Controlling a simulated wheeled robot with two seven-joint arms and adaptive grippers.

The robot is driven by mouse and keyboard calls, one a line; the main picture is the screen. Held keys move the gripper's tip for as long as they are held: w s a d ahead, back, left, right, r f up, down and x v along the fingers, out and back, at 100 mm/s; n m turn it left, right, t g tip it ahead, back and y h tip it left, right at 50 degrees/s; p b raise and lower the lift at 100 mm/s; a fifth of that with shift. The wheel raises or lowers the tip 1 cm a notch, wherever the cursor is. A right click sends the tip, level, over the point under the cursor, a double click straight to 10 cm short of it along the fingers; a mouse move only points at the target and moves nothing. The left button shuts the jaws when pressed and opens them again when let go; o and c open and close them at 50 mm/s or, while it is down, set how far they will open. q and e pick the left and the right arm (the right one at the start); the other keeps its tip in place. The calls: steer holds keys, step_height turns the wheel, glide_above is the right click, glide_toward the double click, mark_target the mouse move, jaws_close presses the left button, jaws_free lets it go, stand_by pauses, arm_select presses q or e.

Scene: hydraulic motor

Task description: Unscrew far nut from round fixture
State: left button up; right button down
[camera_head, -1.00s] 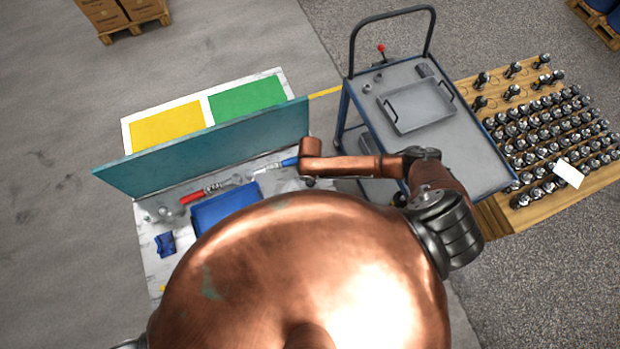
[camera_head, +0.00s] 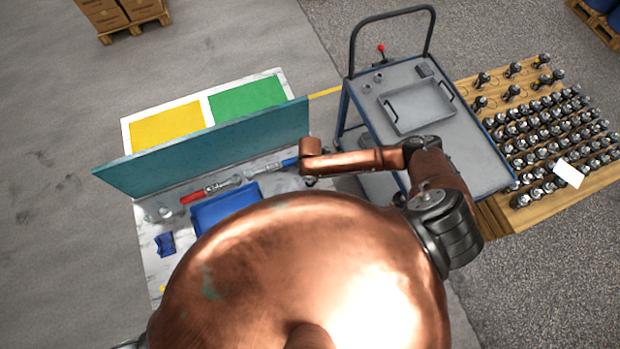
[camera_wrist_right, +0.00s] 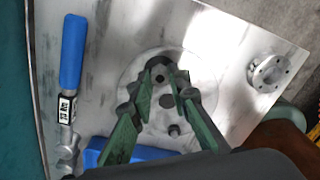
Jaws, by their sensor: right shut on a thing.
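The round fixture (camera_wrist_right: 133,78) is a pale disc on the light worktop in the right wrist view. My right gripper (camera_wrist_right: 165,72) reaches over it, its green-lined fingers closing around a small grey nut, the far nut (camera_wrist_right: 158,75), over the disc's far part. The fingers hide part of this nut, and I cannot tell how far it sits on its thread. A second small dark piece (camera_wrist_right: 174,130) stands on the disc between the fingers, nearer my wrist. In the head view my copper right arm hides the fixture and most of the right gripper. My left gripper is not in view.
A blue-handled tool (camera_wrist_right: 73,50) lies left of the disc, with a blue tray (camera_wrist_right: 150,153) below. A holed metal flange (camera_wrist_right: 270,73) stands to the right. A teal panel (camera_head: 215,145) rises behind the worktop; a grey cart (camera_head: 460,150) stands right of it.

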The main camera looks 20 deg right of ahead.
steer(key=n, duration=0.4)
steer(key=shift+n, duration=0.3)
steer(key=c, duration=2.1)
jaws_free()
steer(key=m, duration=1)
steer(key=shift+c, duration=0.4)
